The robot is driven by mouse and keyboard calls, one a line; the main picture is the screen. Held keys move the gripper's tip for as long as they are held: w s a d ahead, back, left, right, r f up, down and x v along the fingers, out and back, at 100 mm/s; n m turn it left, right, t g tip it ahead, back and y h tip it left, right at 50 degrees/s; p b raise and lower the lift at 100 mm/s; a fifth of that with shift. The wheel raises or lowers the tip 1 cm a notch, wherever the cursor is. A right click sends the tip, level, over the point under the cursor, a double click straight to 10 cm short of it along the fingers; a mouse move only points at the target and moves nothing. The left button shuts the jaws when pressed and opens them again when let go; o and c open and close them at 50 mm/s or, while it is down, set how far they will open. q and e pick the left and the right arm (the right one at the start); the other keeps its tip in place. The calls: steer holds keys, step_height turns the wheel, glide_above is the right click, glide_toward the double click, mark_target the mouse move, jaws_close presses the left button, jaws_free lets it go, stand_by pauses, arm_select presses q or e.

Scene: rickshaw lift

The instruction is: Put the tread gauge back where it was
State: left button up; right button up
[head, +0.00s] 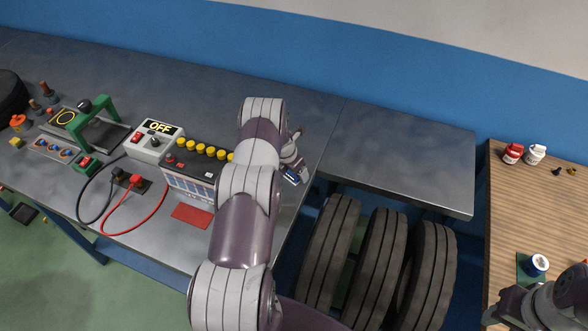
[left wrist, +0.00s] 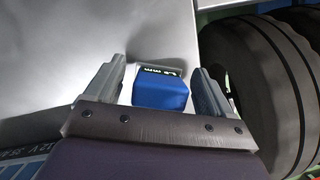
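The tread gauge (left wrist: 160,90) is a small blue block with a dark display reading about 1.6 mm. In the left wrist view it lies between the two fingers of my left gripper (left wrist: 157,82), with gaps at the sides, over the grey bench top. In the head view, a bit of blue that appears to be the gauge (head: 291,177) shows beside my left gripper (head: 296,160), near the bench's right edge. The left fingers are apart. My right gripper (head: 500,318) is partly in view at the bottom right; its fingertips are unclear.
Several upright tyres (head: 380,262) stand right of the bench edge. A red mat (head: 192,216) lies before a battery (head: 190,185) and an OFF switch box (head: 155,143).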

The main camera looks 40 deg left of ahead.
arm_select(q)
steer(key=shift+r+p, duration=0.3)
steer(key=shift+p, duration=0.05)
steer(key=shift+r+b, duration=0.3)
steer(key=s+d+r+m+b, duration=0.1)
steer(key=s+d+r+m, duration=0.15)
steer(key=r, duration=0.45)
steer(key=s+d+r+m+b, duration=0.1)
steer(key=s+d+r+m, duration=0.15)
steer(key=r, duration=0.55)
steer(key=s+d+r+m+g, duration=0.1)
steer(key=s+d+r+m, duration=0.2)
steer(key=d+m, duration=0.3)
steer(key=s+d+r+m, duration=0.2)
steer(key=d+r+m, duration=0.1)
steer(key=d+m, duration=0.3)
steer(key=s+d+r+m, duration=0.2)
steer(key=s+d+m, duration=0.1)
steer(key=s+m, duration=0.4)
steer(key=s+d+r+m+g, duration=0.1)
steer(key=s+d+r+m, duration=0.1)
steer(key=s+d+m, duration=0.2)
steer(key=s+m, duration=0.3)
steer(key=m, duration=0.3)
steer(key=shift+s+d+m, duration=0.2)
steer(key=shift+d+m, duration=0.1)
steer(key=shift+m, duration=0.1)
